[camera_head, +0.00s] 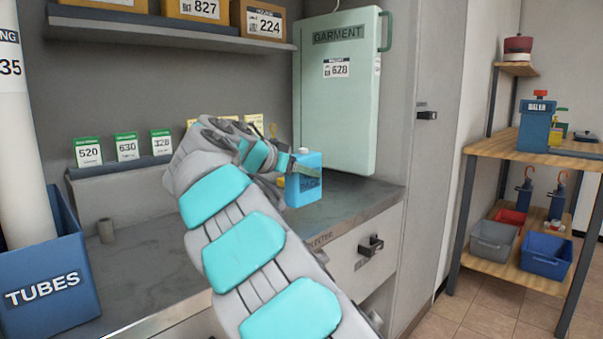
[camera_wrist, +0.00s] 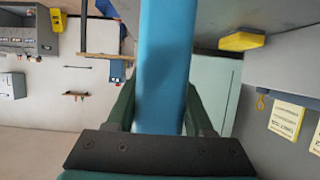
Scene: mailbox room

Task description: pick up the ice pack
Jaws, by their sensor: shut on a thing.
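The ice pack (camera_head: 305,183) is a blue block with a pale cap, held above the grey counter near its right part. My gripper (camera_head: 293,170) is shut on it, and my arm hides part of its left side. In the wrist view the blue ice pack (camera_wrist: 165,70) stands between the two dark green fingers of my gripper (camera_wrist: 158,108). I cannot tell from these views how far its bottom is from the counter.
A pale green garment box (camera_head: 335,110) stands behind the ice pack. Numbered cards (camera_head: 127,148) line the back left. A blue tubes bin (camera_head: 50,280) is at left. A wooden shelf unit (camera_head: 540,150) stands at right. A yellow block (camera_wrist: 241,41) shows in the wrist view.

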